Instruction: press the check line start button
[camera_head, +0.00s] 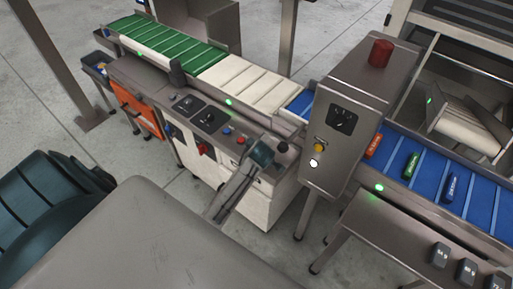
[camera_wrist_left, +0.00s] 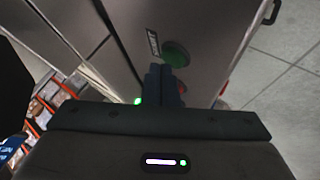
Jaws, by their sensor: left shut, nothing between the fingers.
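In the left wrist view a round green button (camera_wrist_left: 176,54) sits on a grey panel, with a small white label (camera_wrist_left: 153,42) beside it. My left gripper (camera_wrist_left: 163,70) is shut and empty. Its dark fingertips lie just below and left of the button's middle and overlap its lower edge in the picture. I cannot tell whether they touch it. In the head view the green button cannot be made out; a grey link with a teal end stands in front of the control cabinet (camera_head: 272,200). My right gripper is not in view.
In the wrist view a red part (camera_wrist_left: 235,84) shows partly right of the fingers. In the head view a steel housing (camera_head: 340,160) with a red beacon (camera_head: 381,52) spans the line. A blue belt (camera_head: 430,178) carries several coloured packs. Grey floor lies open around.

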